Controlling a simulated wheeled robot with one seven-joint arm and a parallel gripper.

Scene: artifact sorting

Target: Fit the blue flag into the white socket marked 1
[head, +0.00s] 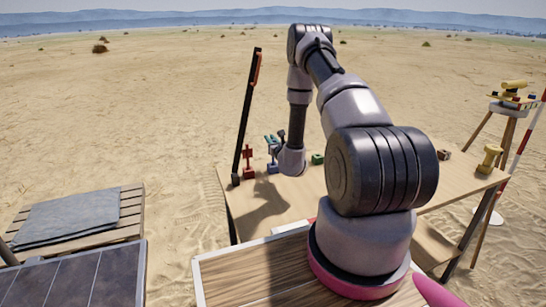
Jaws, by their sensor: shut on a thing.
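My gripper (278,142) is at the far left part of the wooden table, small and partly hidden by my own wrist. It is shut on a small bluish piece (269,140), which looks like the blue flag, though its shape is hard to make out. A blue block (272,168) sits on the table just below the gripper; I cannot tell whether the held piece touches it. I cannot make out a white socket or a number 1; my arm covers much of the table.
A red piece (248,158) and a tall black pole (246,120) stand left of the gripper. A green block (317,159) is to its right. A brown block (444,154) and a yellow object (490,158) are at the table's right end. A tripod stand (510,108) is beyond.

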